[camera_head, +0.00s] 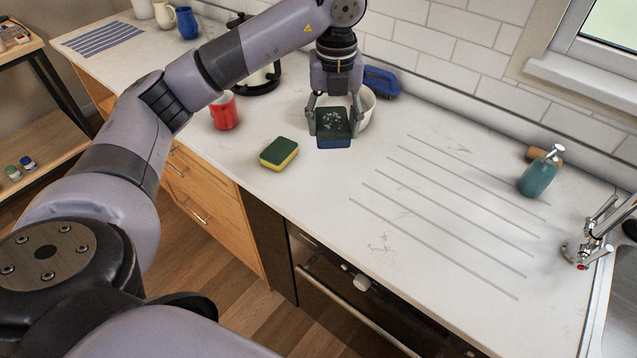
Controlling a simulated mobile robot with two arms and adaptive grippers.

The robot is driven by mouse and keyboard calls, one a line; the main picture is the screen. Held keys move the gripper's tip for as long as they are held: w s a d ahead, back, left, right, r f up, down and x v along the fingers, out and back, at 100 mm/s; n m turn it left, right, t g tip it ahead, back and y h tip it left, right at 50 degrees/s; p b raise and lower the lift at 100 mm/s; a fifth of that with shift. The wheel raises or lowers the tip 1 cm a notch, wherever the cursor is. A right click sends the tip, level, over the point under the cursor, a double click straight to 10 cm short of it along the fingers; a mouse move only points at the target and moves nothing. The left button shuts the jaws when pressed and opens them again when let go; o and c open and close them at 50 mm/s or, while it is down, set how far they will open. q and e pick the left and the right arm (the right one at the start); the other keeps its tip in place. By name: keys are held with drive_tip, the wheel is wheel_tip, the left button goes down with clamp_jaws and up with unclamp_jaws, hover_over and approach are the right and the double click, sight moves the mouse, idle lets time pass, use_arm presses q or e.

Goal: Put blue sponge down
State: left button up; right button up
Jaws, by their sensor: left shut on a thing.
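My left gripper (335,108) points down over the counter, its two fingers shut on the sides of the blue sponge. The blue sponge (334,143) has a dark green, speckled top and a blue lower layer. It is in front of a white bowl (367,108), which the gripper and sponge partly hide. Whether the sponge touches the counter is hard to tell. A second sponge, yellow with a green top (279,153), lies on the counter to the left. My right gripper is not in view.
A red mug (224,111) and a kettle (262,78) stand to the left. A blue brush (381,82) is behind the bowl by the wall. The grooved counter (440,205) to the right is clear up to the teal soap bottle (538,176) and the tap (592,235).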

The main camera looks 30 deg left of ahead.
use_arm(q)
drive_tip(key=n, duration=0.1)
drive_tip(key=a+n, duration=0.1)
drive_tip(key=n, duration=0.1)
drive_tip(key=r+n, duration=0.1)
drive_tip(key=n, duration=0.1)
drive_tip(key=shift+w+a, duration=0.25)
drive_tip(key=shift+w, duration=0.1)
drive_tip(key=n, duration=0.2)
drive_tip(key=a+n, duration=0.1)
drive_tip(key=n, duration=0.1)
drive_tip(key=shift+w+r+p, duration=0.2)
drive_tip(key=shift+p, duration=0.15)
drive_tip(key=shift+f, duration=0.35)
drive_tip(key=shift+n, duration=0.3)
wheel_tip(320, 180, down, 14)
drive_tip(key=shift+f, duration=0.15)
wheel_tip(320, 180, down, 5)
drive_tip(key=shift+r+p, duration=0.2)
drive_tip(key=shift+p, duration=0.3)
drive_tip(key=shift+f, duration=0.15)
